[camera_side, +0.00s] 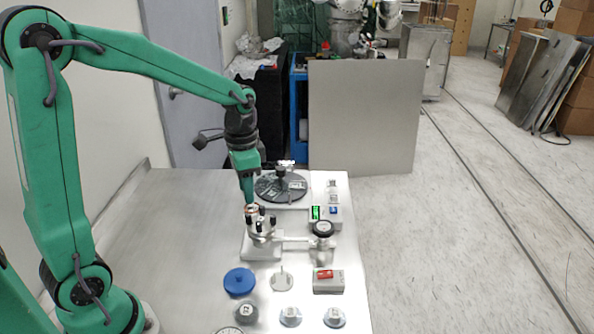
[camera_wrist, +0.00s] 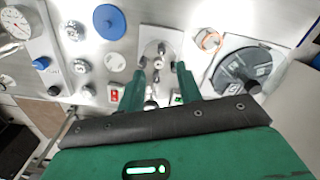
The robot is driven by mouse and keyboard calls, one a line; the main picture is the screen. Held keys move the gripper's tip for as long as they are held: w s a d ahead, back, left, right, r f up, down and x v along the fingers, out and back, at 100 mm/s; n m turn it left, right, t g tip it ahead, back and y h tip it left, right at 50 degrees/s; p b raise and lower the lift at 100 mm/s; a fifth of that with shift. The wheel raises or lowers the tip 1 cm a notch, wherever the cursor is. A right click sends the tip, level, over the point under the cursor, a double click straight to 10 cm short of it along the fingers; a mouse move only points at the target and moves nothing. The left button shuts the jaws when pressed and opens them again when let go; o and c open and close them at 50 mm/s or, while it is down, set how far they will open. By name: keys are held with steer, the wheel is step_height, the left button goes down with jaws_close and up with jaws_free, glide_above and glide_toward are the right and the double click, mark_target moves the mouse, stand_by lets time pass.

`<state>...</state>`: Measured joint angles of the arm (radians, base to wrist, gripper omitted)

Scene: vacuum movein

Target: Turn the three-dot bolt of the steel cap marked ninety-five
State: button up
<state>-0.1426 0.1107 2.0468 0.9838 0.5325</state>
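My gripper (camera_side: 249,201) points down at a steel fixture (camera_side: 262,250) on the bench. In the wrist view its two green fingers (camera_wrist: 159,72) are apart with a gap between them. Steel and dark posts of the fixture (camera_wrist: 158,36) show in and beyond that gap; I cannot tell whether a finger touches them. The fixture carries several upright black-topped posts (camera_side: 262,211) around a small steel top. Small steel caps stand at the front: one at left (camera_side: 246,311), one in the middle (camera_side: 290,316), one at right (camera_side: 334,316). Their markings and any dots are too small to read.
A blue disc (camera_side: 239,281) lies in front of the fixture. A round dark plate (camera_side: 280,187) stands behind it. A box with a red switch (camera_side: 328,280) is front right. The bench's left side is clear (camera_side: 170,240).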

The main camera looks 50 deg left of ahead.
mark_target(248, 214)
steer(key=shift+a+m, duration=0.2)
steer(key=shift+m, duration=0.6)
steer(key=shift+f, duration=0.15)
steer(key=shift+f, duration=3.8)
steer(key=shift+c, duration=0.2)
jaws_close()
